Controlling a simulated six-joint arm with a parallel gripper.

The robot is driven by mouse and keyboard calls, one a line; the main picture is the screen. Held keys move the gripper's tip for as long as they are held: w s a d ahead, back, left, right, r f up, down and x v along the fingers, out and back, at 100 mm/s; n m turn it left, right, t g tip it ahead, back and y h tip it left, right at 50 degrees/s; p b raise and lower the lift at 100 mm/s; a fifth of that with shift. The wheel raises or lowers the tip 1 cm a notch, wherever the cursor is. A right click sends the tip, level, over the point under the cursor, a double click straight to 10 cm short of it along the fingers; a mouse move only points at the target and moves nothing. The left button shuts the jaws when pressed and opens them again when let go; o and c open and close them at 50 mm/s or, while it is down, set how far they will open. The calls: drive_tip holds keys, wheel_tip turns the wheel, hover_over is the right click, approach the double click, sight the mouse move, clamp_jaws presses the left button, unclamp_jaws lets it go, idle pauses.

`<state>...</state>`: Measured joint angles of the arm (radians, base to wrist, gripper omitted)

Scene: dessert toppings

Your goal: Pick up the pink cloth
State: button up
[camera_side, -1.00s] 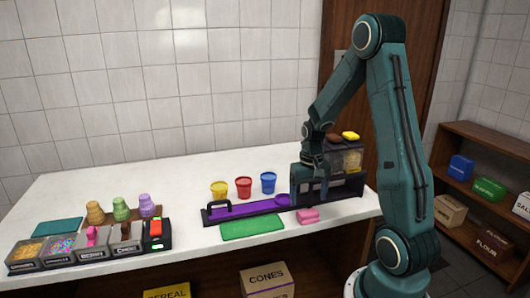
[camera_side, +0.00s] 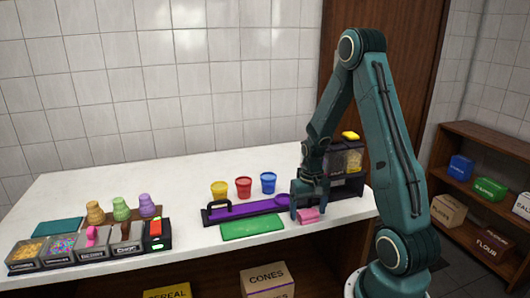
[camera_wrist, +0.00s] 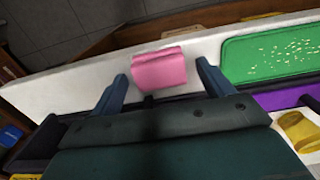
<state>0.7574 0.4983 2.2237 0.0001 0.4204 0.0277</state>
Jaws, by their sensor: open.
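The pink cloth (camera_side: 309,215) lies folded on the white counter near its front edge, to the right of the green mat. In the wrist view the pink cloth (camera_wrist: 160,69) sits ahead of and between the two fingers. My gripper (camera_side: 307,208) points down right at the cloth in the side view. In the wrist view my gripper (camera_wrist: 160,80) is open, with one finger on each side of the cloth and nothing held. Whether the fingertips touch the counter cannot be told.
A green mat (camera_side: 252,227) with pale bits on it lies left of the cloth. A purple tray (camera_side: 240,209) with a black handle lies behind. Yellow, red and blue cups (camera_side: 268,183) stand further back. A dispenser (camera_side: 346,165) stands behind my gripper. The counter's front edge is close.

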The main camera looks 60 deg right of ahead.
sight(308, 212)
idle(0.4)
drive_tip(key=c, duration=1.1)
drive_tip(key=shift+o, duration=0.2)
drive_tip(key=shift+r, duration=0.15)
wheel_tip(308, 212, up, 20)
